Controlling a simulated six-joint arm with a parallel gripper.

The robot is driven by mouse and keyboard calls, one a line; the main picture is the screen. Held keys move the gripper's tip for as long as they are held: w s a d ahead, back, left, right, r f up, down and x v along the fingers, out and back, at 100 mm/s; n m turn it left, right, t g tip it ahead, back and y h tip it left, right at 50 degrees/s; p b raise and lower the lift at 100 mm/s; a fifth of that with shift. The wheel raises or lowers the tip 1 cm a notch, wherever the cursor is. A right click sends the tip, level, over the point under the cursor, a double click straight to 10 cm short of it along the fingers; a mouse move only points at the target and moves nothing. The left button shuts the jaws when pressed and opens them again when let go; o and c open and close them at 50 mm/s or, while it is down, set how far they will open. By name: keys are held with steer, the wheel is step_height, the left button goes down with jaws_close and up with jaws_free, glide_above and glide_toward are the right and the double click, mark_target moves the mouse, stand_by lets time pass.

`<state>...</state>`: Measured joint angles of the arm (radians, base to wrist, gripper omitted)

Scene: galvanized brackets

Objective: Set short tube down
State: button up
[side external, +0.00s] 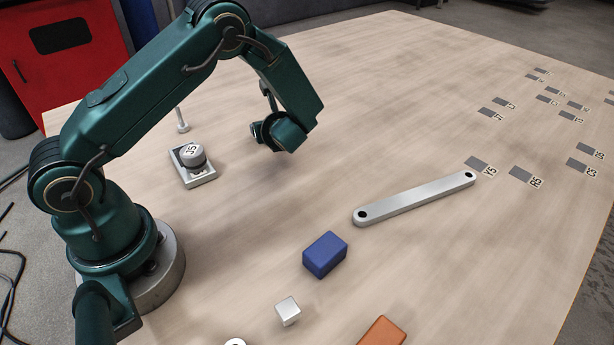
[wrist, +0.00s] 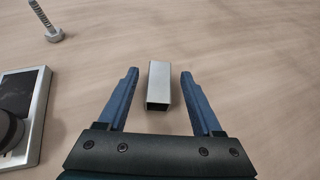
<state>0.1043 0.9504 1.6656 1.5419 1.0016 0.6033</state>
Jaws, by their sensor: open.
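The short tube (wrist: 159,85) is a grey metal square tube with an open near end, in the middle of the wrist view. It appears to lie on the wooden table. My gripper (wrist: 160,73) is open, with one blue finger on each side of the tube and a visible gap on both sides. In the side external view my gripper (side external: 275,132) is low over the table, right of the small tray. I cannot make out the tube there.
A small metal tray (side external: 196,178) holds a round part marked J5 (side external: 192,154). A bolt (side external: 182,120) stands behind it. A long flat link bar (side external: 415,199), a blue block (side external: 325,254), a silver cube (side external: 288,311) and an orange block (side external: 383,332) lie nearer. Labelled grey pads (side external: 476,162) lie right.

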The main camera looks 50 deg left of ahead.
steer(key=v, duration=1)
steer(key=s+d+r+n+h, duration=0.5)
steer(key=s+n, duration=0.3)
steer(key=n, duration=0.3)
steer(key=s+d+r+n+t+h, duration=0.1)
steer(key=s+d+r+n+h, duration=0.4)
steer(key=s+n, duration=0.3)
steer(key=n+h, duration=0.1)
steer(key=n, duration=0.2)
